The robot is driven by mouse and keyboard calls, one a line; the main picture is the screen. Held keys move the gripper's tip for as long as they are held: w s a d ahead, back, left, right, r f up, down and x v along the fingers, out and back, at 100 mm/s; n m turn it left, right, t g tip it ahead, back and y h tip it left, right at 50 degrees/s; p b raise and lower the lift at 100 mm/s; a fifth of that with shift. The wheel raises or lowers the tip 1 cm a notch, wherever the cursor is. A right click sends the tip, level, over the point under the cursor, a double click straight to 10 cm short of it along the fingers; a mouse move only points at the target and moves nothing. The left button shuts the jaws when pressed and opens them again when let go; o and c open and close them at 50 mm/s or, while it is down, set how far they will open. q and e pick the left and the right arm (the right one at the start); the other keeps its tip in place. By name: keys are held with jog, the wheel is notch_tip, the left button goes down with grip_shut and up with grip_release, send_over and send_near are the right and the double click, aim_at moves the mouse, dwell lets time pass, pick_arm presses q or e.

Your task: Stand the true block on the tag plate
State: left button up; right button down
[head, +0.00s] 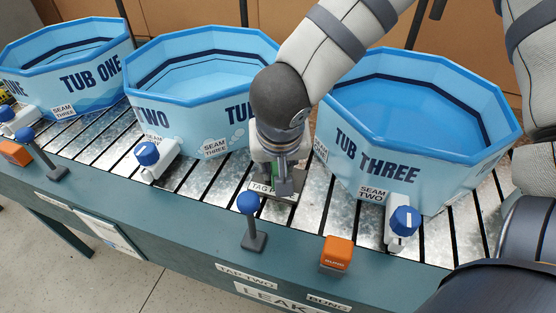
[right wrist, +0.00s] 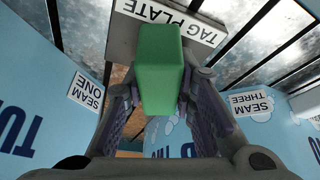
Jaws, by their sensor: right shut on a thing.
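In the right wrist view, the gripper (right wrist: 160,100) is shut on a green block (right wrist: 160,70), with one finger on each side. The block's far end overlaps the grey tag plate (right wrist: 124,35), whose white label reads TAG PLATE. In the head view the gripper hides most of the block and part of the plate (head: 297,190). I cannot tell whether the block touches the plate. My left gripper is not in view.
Tub one (head: 95,78), tub two (head: 190,112) and tub three (head: 400,160) stand on the slatted metal bench. A blue-topped post (head: 249,215) and an orange block (head: 336,253) are near the front edge. White blue-knobbed fittings (head: 402,222) sit by the tubs.

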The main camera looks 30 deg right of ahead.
jog(key=shift+s+f, duration=0.1)
jog(key=shift+f, duration=0.3)
jog(key=c, duration=1.3)
grip_release()
jog(key=shift+c, duration=0.2)
jog(key=shift+r, duration=0.3)
jog(key=v, duration=1.2)
jog(key=shift+r, duration=0.3)
